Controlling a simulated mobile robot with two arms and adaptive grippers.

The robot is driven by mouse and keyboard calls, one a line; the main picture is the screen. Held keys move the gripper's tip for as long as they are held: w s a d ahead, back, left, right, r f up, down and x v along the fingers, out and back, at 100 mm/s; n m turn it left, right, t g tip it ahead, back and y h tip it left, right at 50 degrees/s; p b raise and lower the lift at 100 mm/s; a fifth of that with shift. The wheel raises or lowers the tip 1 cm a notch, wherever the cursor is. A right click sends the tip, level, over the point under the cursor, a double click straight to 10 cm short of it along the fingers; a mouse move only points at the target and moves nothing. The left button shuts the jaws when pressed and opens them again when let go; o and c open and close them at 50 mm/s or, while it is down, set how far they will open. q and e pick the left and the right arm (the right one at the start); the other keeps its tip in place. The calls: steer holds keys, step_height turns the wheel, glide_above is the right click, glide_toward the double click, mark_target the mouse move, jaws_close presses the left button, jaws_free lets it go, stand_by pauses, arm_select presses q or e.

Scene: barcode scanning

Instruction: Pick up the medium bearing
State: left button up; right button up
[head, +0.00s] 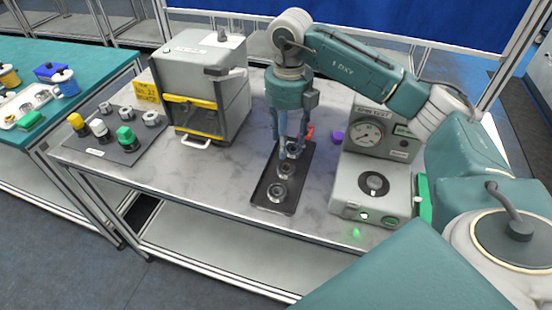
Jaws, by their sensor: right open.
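A dark narrow tray (300,174) lies on the marbled bench and holds a row of metal ring bearings. A near bearing (276,192) and a middle bearing (283,168) lie flat and clear of the fingers. A far bearing (293,150) shows at the fingertips, partly hidden by them. The sizes are hard to tell apart, so I cannot say which one is the medium bearing. My right gripper (289,149) points straight down over the far end of the tray, its fingers open around or just above the far bearing; contact is unclear. My left gripper is out of view.
A grey cabinet with a yellow-framed front (200,70) stands left. A dark mat (110,148) holds coloured knobs and rings. Bench between cabinet and tray is clear.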

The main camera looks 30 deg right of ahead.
steer(key=p, duration=0.1)
glide_above(286, 166)
steer(key=s, duration=0.2)
steer(key=f, duration=0.4)
steer(key=shift+s+a+f, duration=0.1)
steer(key=shift+a, duration=0.3)
steer(key=shift+f, duration=0.25)
steer(key=f+p, duration=0.1)
steer(key=f, duration=0.1)
steer(key=w+f+p, duration=0.1)
steer(key=f, duration=0.1)
steer(key=shift+f+p, duration=0.25)
steer(key=shift+p, duration=0.1)
steer(key=shift+s+f, duration=0.1)
steer(key=shift+f, duration=0.35)
steer(key=shift+c, duration=0.3)
steer(key=c, duration=1)
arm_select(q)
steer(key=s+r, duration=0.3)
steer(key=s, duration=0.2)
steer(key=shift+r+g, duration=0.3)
arm_select(e)
steer(key=shift+o, duration=0.2)
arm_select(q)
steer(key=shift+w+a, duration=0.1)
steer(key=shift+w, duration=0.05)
